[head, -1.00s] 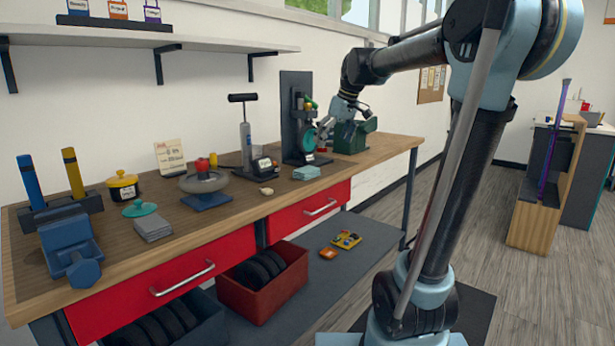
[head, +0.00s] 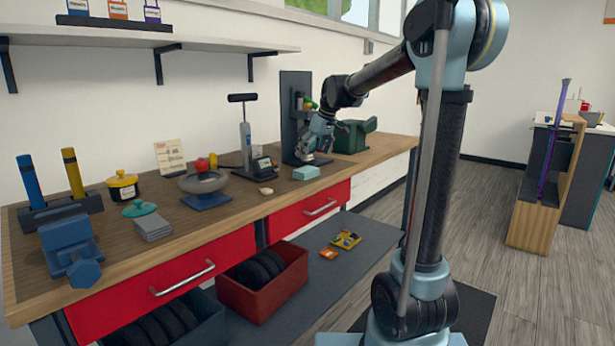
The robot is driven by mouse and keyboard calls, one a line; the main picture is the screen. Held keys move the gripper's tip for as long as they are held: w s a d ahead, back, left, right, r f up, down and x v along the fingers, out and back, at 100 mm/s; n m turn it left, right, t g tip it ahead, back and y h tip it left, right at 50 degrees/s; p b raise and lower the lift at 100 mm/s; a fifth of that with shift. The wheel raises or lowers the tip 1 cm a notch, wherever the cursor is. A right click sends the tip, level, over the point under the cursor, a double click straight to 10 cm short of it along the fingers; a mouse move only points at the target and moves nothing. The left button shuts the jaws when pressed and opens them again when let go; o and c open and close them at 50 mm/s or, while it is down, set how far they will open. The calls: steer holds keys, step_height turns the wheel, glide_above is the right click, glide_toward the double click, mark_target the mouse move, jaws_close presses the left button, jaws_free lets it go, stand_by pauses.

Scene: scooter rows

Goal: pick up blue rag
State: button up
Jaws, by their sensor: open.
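The blue rag (head: 306,173) is a small, folded, light-blue stack lying flat on the wooden workbench, near its front edge and right of the middle. My gripper (head: 304,157) is open and empty. It points down and appears just above and behind the rag, in front of the dark upright stand. A gap seems to show between the fingers and the rag, but the exact distance is hard to tell. The fingertips are small and partly blend into the stand behind.
A dark upright stand (head: 295,100) is close behind my gripper. Bare bench lies right of the rag.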

mark_target(308, 169)
steer(key=shift+w+x, duration=0.1)
steer(key=shift+x, duration=1.7)
steer(key=shift+w+x, duration=0.15)
steer(key=shift+x, duration=1.65)
steer(key=shift+d, duration=0.1)
steer(key=shift+c, duration=0.2)
steer(key=c, duration=0.9)
steer(key=shift+c, duration=0.2)
step_height(308, 169, up, 10)
